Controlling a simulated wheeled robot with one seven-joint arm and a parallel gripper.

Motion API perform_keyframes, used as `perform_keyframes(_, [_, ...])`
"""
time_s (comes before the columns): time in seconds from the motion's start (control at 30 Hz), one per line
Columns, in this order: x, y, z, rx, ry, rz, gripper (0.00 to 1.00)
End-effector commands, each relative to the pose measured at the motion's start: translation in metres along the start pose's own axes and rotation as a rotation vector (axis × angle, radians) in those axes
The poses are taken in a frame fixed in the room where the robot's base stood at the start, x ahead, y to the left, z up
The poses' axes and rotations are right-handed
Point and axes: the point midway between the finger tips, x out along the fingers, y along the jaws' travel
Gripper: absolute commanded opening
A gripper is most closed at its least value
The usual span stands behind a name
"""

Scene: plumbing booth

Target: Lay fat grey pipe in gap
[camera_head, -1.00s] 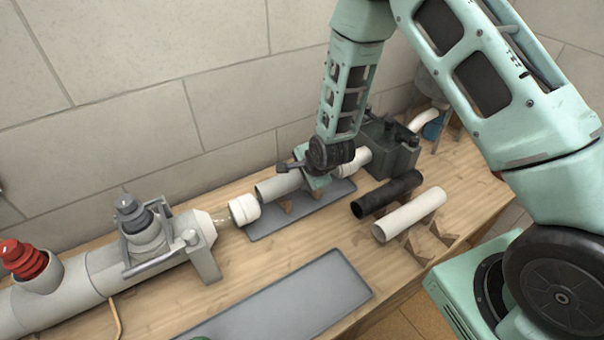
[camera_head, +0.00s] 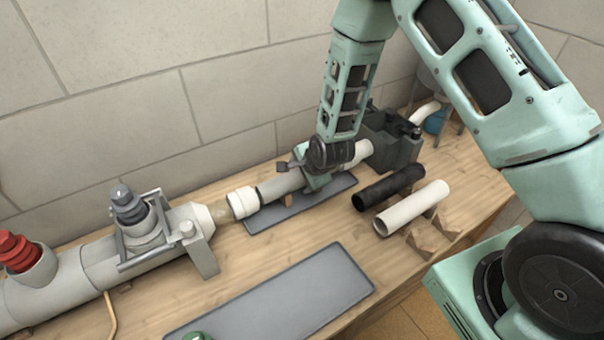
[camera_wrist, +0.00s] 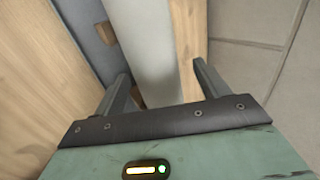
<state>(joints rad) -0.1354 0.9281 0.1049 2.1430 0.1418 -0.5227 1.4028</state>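The fat grey pipe (camera_head: 276,189) lies between a white coupling (camera_head: 243,201) on its left and another white coupling (camera_head: 363,151) on its right, roughly in line with both. Its left end sits close to the left coupling; I cannot tell whether they touch. My gripper (camera_head: 308,177) is over the pipe's right part and hides it there. In the wrist view the grey pipe (camera_wrist: 152,45) runs between the fingers of my gripper (camera_wrist: 160,78). The fingers stand apart, with visible space beside the pipe, clearest on the right.
A black pipe (camera_head: 388,187) and a white pipe (camera_head: 412,208) lie to the right near wooden blocks (camera_head: 420,239). A grey tray (camera_head: 290,292) lies in front; another tray (camera_head: 325,197) is under the grey pipe. A large left pipe (camera_head: 85,270) carries red and dark fittings. The wall is close behind.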

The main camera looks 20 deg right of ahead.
Motion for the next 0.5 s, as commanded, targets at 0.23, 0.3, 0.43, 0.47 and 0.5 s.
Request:
perform_keyframes(0.23, [-0.007,0.000,0.000,0.001,0.000,0.001,0.74])
perform_keyframes(0.3, [-0.015,-0.001,0.000,0.001,0.000,-0.002,0.74])
perform_keyframes(0.43, [-0.038,-0.001,0.000,0.001,0.000,-0.004,0.74])
perform_keyframes(0.47, [-0.044,-0.001,-0.001,0.001,0.000,-0.003,0.74])
perform_keyframes(0.5, [-0.053,-0.001,0.000,0.000,0.001,-0.004,0.74])
